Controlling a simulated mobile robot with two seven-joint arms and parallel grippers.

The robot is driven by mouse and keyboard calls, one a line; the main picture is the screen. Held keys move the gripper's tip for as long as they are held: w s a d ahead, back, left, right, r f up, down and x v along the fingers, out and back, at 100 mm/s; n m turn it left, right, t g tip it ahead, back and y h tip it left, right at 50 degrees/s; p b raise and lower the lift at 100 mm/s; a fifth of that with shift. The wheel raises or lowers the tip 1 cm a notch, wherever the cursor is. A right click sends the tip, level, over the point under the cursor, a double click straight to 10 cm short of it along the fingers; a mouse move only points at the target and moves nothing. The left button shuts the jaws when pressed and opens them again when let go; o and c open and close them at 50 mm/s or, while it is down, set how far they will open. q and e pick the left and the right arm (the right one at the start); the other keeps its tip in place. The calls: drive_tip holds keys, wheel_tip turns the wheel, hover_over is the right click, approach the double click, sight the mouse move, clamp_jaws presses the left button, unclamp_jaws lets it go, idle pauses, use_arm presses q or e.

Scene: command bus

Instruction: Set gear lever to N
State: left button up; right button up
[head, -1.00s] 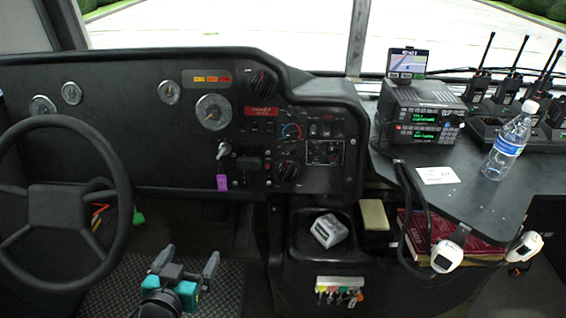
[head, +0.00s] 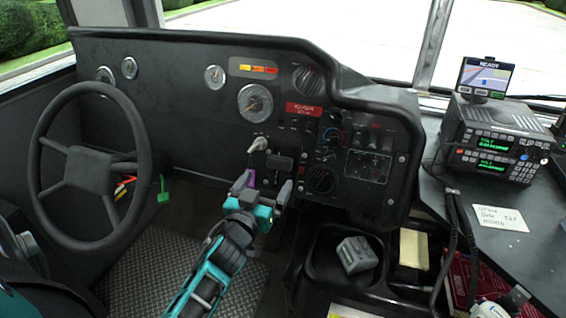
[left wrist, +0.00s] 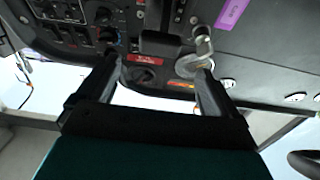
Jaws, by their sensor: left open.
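The gear lever seems to be the short black handle (head: 280,163) on the dash panel, right of the silver key (head: 258,145). In the left wrist view the black handle (left wrist: 160,43) lies ahead, roughly between my fingertips; its position letters are not readable. My left gripper (head: 263,187) is open and empty, just in front of and below the handle in the head view. Its two fingers also show in the left wrist view (left wrist: 158,66), apart from each other. I cannot tell whether either finger touches the dash. My right gripper is not in view.
A purple tag (left wrist: 232,12) hangs by the key, close to one finger. The steering wheel (head: 45,165) stands at left. Knobs and switches crowd the panel (head: 345,150) at right. A radio stack (head: 490,140) sits on the right counter. A tray (head: 325,255) lies below the dash.

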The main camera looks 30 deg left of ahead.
sight(281, 157)
use_arm(q)
drive_tip(key=b+x, duration=0.1)
drive_tip(key=x, duration=0.8)
drive_tip(key=shift+w, duration=0.25)
drive_tip(key=c, duration=1.4)
drive_tip(key=shift+w+r+p, duration=0.15)
drive_tip(key=shift+r+p, duration=0.3)
drive_tip(key=shift+r, duration=0.05)
drive_tip(key=shift+w+r+p, duration=0.15)
drive_tip(key=shift+r+p, duration=0.3)
drive_tip(key=shift+r, duration=0.05)
drive_tip(key=shift+f, duration=0.1)
drive_tip(key=o, duration=1.4)
drive_tip(key=shift+f, duration=0.1)
